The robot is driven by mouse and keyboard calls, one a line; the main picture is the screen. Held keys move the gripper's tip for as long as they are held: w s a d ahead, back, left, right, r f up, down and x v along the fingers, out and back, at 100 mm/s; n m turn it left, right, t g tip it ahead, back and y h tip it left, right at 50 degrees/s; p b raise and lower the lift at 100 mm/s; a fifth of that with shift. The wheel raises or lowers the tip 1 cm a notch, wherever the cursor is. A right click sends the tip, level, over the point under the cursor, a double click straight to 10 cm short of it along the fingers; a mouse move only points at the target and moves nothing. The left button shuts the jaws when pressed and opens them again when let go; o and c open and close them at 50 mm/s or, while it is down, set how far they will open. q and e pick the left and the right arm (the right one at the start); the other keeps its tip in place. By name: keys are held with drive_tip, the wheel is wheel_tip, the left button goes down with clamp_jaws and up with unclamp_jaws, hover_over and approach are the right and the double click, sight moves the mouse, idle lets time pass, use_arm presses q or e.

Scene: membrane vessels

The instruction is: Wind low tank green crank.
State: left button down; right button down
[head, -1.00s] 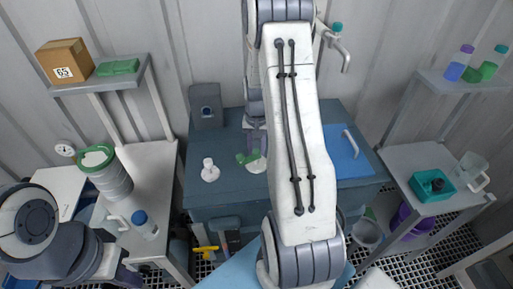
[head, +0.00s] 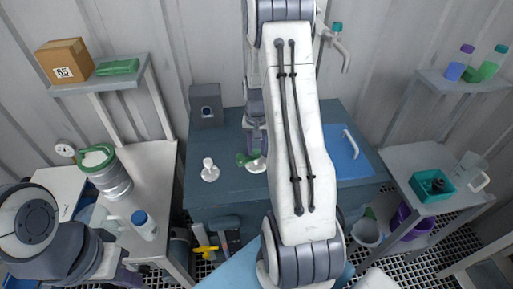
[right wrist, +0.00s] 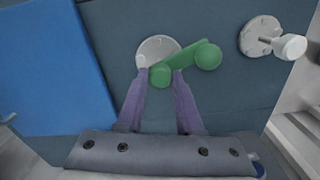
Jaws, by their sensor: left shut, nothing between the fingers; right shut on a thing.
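The green crank (head: 246,160) stands on a round white base on the blue-grey top (head: 225,165) of the low block, near its middle. In the right wrist view the green crank (right wrist: 185,61) is a short bar with a round knob at its right end. My right gripper (right wrist: 160,74) is shut on its left end, with one purple finger on each side. In the head view my right gripper (head: 254,140) comes down behind my arm, which partly hides it. My left gripper (head: 127,277) is at the lower left edge, shut, empty and mostly cut off.
A white crank (head: 209,171) stands left of the green one. A blue panel (head: 345,158) with a white handle lies at right. A dark box (head: 206,105) stands at the back. A side table with a green-rimmed drum (head: 112,178) and blue-capped bottle (head: 143,224) is near my left arm.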

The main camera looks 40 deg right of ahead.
idle(0.5)
drive_tip(key=m, duration=0.4)
drive_tip(key=c, duration=0.5)
unclamp_jaws()
drive_tip(key=shift+c, duration=0.2)
drive_tip(key=shift+r+b, duration=0.15)
drive_tip(key=shift+b, duration=0.15)
